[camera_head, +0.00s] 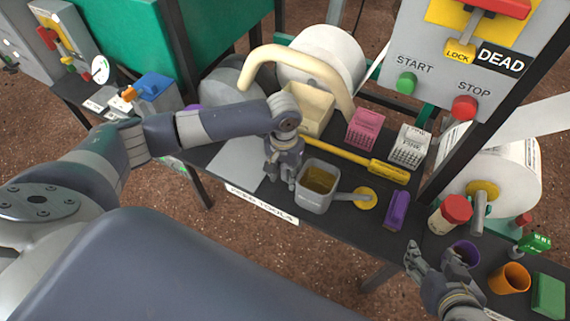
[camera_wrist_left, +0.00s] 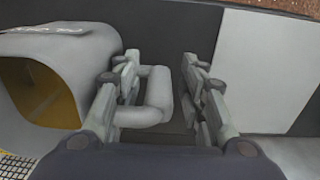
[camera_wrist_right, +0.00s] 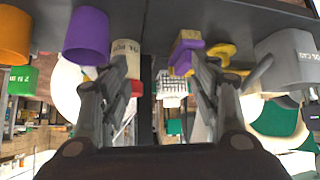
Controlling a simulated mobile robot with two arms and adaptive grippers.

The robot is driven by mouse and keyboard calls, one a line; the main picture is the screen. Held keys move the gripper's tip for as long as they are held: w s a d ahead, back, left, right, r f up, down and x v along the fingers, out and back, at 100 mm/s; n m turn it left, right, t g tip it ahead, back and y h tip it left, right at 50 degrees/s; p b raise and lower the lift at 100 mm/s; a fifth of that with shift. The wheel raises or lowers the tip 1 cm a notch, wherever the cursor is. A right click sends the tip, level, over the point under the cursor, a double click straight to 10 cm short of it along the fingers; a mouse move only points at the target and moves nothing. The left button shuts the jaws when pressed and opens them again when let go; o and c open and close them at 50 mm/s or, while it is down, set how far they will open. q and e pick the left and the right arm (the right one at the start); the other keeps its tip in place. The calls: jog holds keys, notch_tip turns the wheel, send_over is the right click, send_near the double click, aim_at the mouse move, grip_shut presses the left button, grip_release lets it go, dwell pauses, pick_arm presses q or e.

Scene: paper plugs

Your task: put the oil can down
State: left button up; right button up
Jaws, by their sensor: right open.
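The oil can (camera_head: 314,201) is a grey open-topped vessel with an amber inside and a spout pointing right. It appears upright on the dark bench. It also shows in the left wrist view (camera_wrist_left: 85,60) and at the right of the right wrist view (camera_wrist_right: 285,58). My left gripper (camera_head: 283,178) is at the can's left side. In the left wrist view its fingers (camera_wrist_left: 160,95) are apart, with the can's handle (camera_wrist_left: 158,95) between them and a gap visible at the right finger. My right gripper (camera_head: 432,262) is open and empty near the purple cup (camera_head: 465,252).
A yellow disc (camera_head: 366,198) lies by the spout, with a purple block (camera_head: 396,211) to its right. A yellow-handled tool (camera_head: 345,158) lies behind the can. A red-lidded jar (camera_head: 451,214) and orange cup (camera_head: 510,278) stand at right. A pale sheet (camera_head: 237,163) lies left.

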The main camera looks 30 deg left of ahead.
pick_arm(q)
jog(key=shift+r, duration=0.25)
notch_tip(320, 180, up, 5)
jog(key=shift+f+p, duration=0.15)
jog(key=shift+p, duration=0.95)
notch_tip(320, 180, up, 6)
jog(key=shift+a+r+p, duration=0.1)
jog(key=shift+p, duration=1.05)
jog(key=shift+r, duration=0.35)
pick_arm(e)
jog(key=s+d+f+g+h, duration=0.1)
jog(key=s+d+f+g, duration=0.2)
jog(key=s, duration=0.6)
jog(key=g, duration=0.2)
jog(key=shift+s+f+g, duration=0.3)
jog(key=shift+s, duration=0.1)
